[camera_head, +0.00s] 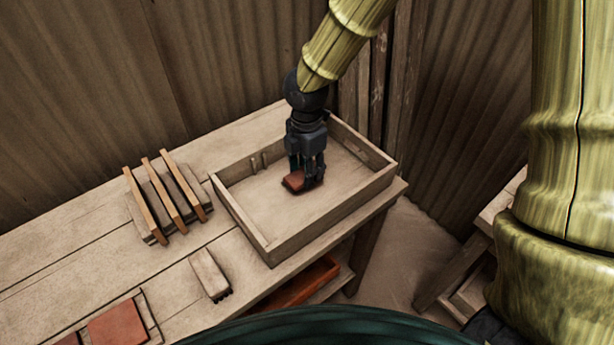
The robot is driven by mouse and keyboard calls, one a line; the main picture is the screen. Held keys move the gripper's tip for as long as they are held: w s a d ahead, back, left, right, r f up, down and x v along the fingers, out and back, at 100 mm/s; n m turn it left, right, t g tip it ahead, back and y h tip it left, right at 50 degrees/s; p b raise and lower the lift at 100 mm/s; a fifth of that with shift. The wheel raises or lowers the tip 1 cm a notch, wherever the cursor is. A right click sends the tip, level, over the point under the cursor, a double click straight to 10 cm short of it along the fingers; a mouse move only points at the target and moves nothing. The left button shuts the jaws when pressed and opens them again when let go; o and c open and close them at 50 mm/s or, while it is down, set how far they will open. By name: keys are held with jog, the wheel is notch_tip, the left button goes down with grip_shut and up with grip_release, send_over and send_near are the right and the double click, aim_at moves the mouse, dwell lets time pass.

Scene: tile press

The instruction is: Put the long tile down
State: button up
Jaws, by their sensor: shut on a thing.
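My gripper (307,178) points down inside the shallow wooden tray on the bench. It is shut on a reddish-brown tile (293,182), which shows mostly to the left of the fingers. The fingers hide the tile's right part, so its full length does not show. The tile is low over the tray floor, and I cannot tell whether it touches it. The wooden tray (252,232) stands at the bench's right end, with its floor otherwise largely bare.
A slatted wooden rack (165,197) and a brush (209,273) lie on the bench (75,258) left of the tray. A red tile (117,327) lies on a board at lower left. A red thing (300,286) sits on a shelf below. Corrugated walls close off the back.

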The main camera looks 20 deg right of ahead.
jog(key=shift+f, duration=1.75)
jog(key=shift+f, duration=0.1)
jog(key=o, duration=1.1)
jog(key=shift+c, duration=0.2)
notch_tip(320, 180, up, 12)
jog(key=shift+r, duration=0.1)
